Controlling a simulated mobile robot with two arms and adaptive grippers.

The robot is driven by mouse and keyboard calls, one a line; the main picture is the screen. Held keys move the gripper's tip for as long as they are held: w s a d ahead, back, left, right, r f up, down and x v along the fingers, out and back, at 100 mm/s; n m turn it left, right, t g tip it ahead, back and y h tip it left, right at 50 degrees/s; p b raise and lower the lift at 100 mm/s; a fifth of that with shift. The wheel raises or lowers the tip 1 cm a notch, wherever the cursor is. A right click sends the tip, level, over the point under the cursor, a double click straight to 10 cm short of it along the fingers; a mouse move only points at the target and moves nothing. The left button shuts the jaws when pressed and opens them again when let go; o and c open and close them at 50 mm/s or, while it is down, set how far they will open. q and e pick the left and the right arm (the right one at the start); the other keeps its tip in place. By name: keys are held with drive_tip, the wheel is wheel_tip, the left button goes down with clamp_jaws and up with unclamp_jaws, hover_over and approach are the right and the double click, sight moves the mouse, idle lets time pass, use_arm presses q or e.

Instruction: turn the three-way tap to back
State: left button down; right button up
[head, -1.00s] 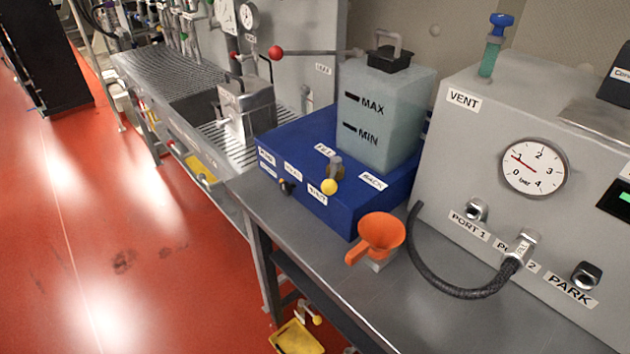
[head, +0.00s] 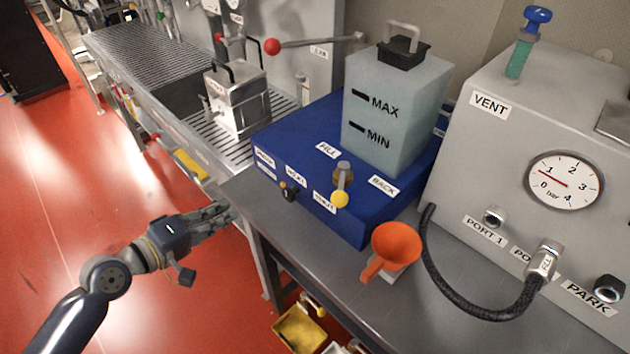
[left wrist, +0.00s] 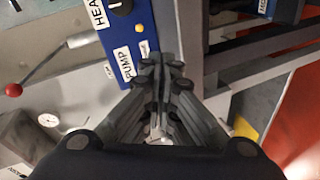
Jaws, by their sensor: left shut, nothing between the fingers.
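The three-way tap (head: 342,176) stands on top of the blue box (head: 290,135), in front of the translucent tank. Its lever ends in a yellow ball (head: 340,199) that points to the front, beside the front label, which is partly covered. The FILL label (head: 327,150) lies behind the tap and the BACK label (head: 383,185) to its right. My left gripper (head: 228,212) is shut and empty, left of the bench edge and well away from the tap. In the left wrist view its closed fingers (left wrist: 165,68) show near the PUMP label; the tap is not identifiable there. My right gripper is out of view.
The MAX/MIN tank (head: 395,105) stands behind the tap. An orange funnel (head: 397,243) stands right of the blue box, next to a black hose (head: 470,308). A long red-knobbed lever (head: 315,42) is at the back. The grey bench top (head: 300,222) is bare in front of the box.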

use_arm(q)
drive_tip(key=s+d+r+m+g+h, duration=0.15)
drive_tip(key=s+d+r+h, duration=0.4)
drive_tip(key=r, duration=0.55)
drive_tip(key=y+p, duration=0.2)
drive_tip(key=p, duration=0.4)
approach(340, 181)
drive_tip(key=w+d, duration=0.3)
drive_tip(key=w, duration=0.1)
drive_tip(key=shift+w+d+f, duration=0.15)
drive_tip(key=shift+f, duration=0.45)
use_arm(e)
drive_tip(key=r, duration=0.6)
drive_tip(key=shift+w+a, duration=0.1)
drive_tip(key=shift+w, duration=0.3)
use_arm(q)
drive_tip(key=shift+s+d+r+p, duration=0.15)
drive_tip(key=shift+s+d+p, duration=0.25)
drive_tip(key=shift+p, duration=0.25)
drive_tip(key=shift+s+d+f, duration=0.2)
drive_tip(key=shift+d, duration=0.2)
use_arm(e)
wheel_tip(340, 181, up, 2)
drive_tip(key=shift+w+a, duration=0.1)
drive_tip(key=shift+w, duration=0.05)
use_arm(q)
drive_tip(key=shift+g+h, duration=0.25)
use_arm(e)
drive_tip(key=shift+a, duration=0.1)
